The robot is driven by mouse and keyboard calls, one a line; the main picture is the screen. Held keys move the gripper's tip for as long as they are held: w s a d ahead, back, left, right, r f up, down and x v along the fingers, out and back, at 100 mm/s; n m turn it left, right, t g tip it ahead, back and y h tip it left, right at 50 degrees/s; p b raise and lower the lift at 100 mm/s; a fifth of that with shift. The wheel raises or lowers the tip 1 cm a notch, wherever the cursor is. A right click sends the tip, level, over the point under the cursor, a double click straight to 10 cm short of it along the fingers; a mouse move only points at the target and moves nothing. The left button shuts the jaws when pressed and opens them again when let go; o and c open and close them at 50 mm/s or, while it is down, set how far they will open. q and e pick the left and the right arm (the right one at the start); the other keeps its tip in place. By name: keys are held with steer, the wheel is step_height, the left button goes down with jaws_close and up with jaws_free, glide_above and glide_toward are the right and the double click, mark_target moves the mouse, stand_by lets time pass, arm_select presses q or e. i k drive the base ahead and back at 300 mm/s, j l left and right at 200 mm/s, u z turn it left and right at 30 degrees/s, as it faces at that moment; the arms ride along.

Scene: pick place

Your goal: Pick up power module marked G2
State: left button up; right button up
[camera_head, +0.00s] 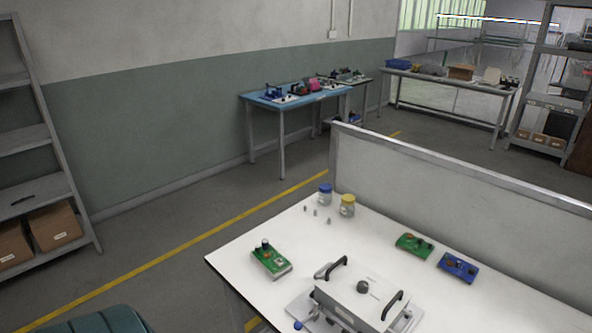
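Three small board-like modules lie on the white table (235,262). One green module (271,262) with a dark knob is at the table's left side. A second green module (414,246) and a blue module (458,267) lie close together at the right, near the partition. The markings are too small to read, so I cannot tell which one is G2. Neither of my grippers is in view.
A grey metal box (345,298) with two black handles stands at the table's front. Two jars, one blue-lidded (325,194) and one yellow-lidded (347,206), stand at the back corner with several small pieces. A grey partition (450,199) borders the far right side. The table's middle is clear.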

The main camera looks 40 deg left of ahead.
mark_target(275, 265)
steer(key=u, duration=1.6)
